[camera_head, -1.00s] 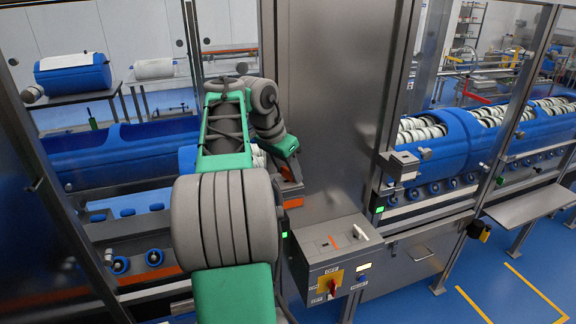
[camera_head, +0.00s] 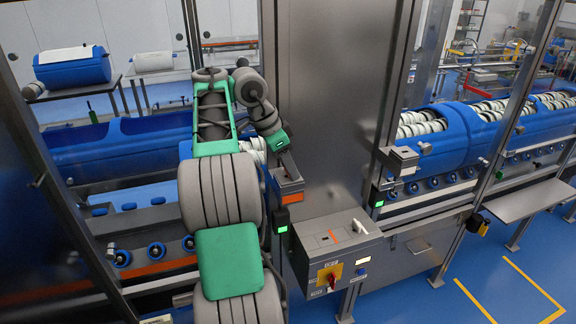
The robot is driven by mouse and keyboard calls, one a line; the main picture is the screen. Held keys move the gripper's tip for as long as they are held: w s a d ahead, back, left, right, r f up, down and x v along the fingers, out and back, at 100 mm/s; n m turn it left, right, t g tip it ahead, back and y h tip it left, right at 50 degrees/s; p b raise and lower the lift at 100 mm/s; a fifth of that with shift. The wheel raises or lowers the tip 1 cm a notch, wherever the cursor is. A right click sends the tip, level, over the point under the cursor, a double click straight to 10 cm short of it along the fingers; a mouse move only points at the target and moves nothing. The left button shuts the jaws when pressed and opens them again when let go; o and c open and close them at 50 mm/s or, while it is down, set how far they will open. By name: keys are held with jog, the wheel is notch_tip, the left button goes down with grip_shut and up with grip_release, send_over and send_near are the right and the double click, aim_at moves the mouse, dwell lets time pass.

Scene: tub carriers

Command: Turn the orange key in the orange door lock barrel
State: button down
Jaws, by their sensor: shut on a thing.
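The orange door lock is a grey box (camera_head: 287,184) with an orange label (camera_head: 292,197), fixed beside the left edge of the broad steel panel. My gripper (camera_head: 285,163), below the green wrist, is at the top of this lock box. It is shut on what appears to be the orange key. The key and the lock barrel are too small and hidden at the fingers to make out, so I cannot tell the key's angle or how deep it sits.
A steel control box (camera_head: 337,248) with a red and yellow rotary switch (camera_head: 330,277) stands below right. An orange mark (camera_head: 333,236) is on its top. A second lock box (camera_head: 402,161) is at the right door. Blue tubs (camera_head: 437,139) lie behind the frames.

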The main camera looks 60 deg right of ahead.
jog(key=c, duration=0.7)
grip_release()
